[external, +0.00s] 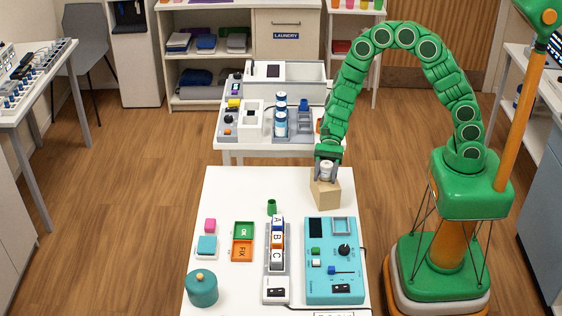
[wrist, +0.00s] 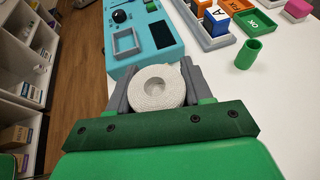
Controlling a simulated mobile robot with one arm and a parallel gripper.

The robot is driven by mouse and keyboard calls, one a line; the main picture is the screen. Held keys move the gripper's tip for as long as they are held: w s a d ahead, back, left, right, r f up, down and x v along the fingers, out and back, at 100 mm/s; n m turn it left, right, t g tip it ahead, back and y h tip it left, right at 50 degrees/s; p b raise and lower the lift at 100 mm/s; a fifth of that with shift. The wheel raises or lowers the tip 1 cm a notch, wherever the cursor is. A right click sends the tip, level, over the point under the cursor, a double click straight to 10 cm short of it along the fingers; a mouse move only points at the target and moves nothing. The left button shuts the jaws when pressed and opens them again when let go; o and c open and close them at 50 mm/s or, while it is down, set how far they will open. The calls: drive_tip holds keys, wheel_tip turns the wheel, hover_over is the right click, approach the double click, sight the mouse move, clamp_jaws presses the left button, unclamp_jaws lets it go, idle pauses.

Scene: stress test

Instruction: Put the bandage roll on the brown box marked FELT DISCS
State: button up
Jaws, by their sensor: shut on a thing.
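The white bandage roll (external: 326,167) is between the grey fingers of my gripper (external: 326,173), which is shut on it. In the wrist view the roll (wrist: 158,88) shows its round end and central hole, with a finger of my gripper (wrist: 156,88) on each side. A brown box (external: 325,193) stands at the far right corner of the white table, directly below the roll in the external view. I cannot tell whether the roll touches its top. No marking is readable on the box, and the roll and gripper hide it in the wrist view.
A teal control panel (external: 334,258) lies close in front of the box. A grey rack with lettered blocks (external: 277,240), a green cup (external: 271,207) and a teal lidded pot (external: 202,289) are also on the table. Bare tabletop (external: 240,190) lies left of the box.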

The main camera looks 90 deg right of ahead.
drive_tip(key=shift+f, duration=0.25)
drive_tip(key=o, duration=1)
